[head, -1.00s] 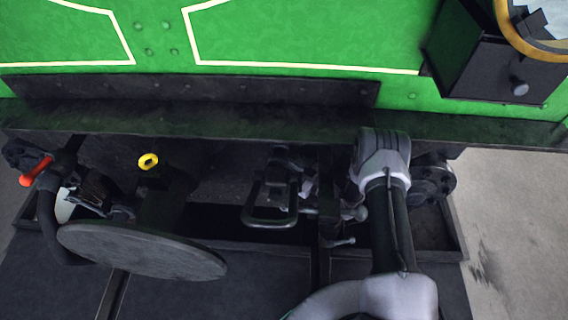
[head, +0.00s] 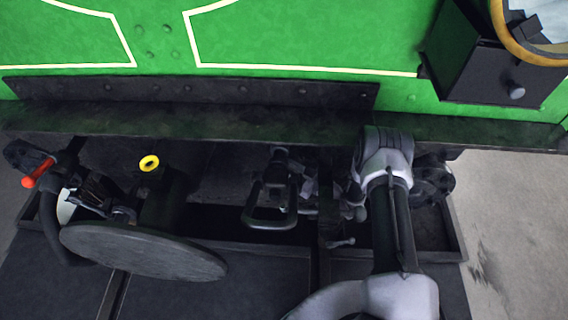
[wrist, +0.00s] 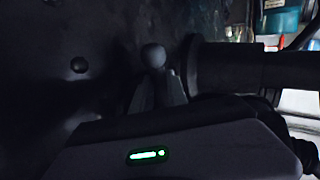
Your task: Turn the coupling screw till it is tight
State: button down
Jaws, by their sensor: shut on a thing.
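The screw coupling (head: 278,185) hangs under the dark buffer beam at the middle of the head view, with its metal loop (head: 270,223) hanging at the front. The coupling's handle ends in a ball (wrist: 153,55), seen in the wrist view just beyond my fingertips. My gripper (wrist: 156,88) is shut on the handle, just below that ball. In the head view my wrist and arm cover most of the gripper and the handle's right end. How tight the screw is cannot be told.
A round buffer (head: 145,252) juts out at the left, by a hose with a red handle (head: 38,173). A yellow ring (head: 149,163) sits above the buffer. The beam (head: 240,128) runs low overhead.

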jog(key=shift+d+r+n+g+h+p, duration=0.3)
jog(key=shift+d+n+g+h+p, duration=0.25)
jog(key=shift+d+h+p, duration=0.35)
jog(key=c, duration=1.3)
grip_release()
jog(key=shift+a, duration=0.1)
jog(key=p+v, duration=0.5)
jog(key=v, duration=1.2)
jog(key=shift+s+f, duration=0.1)
jog(key=shift+s, duration=0.05)
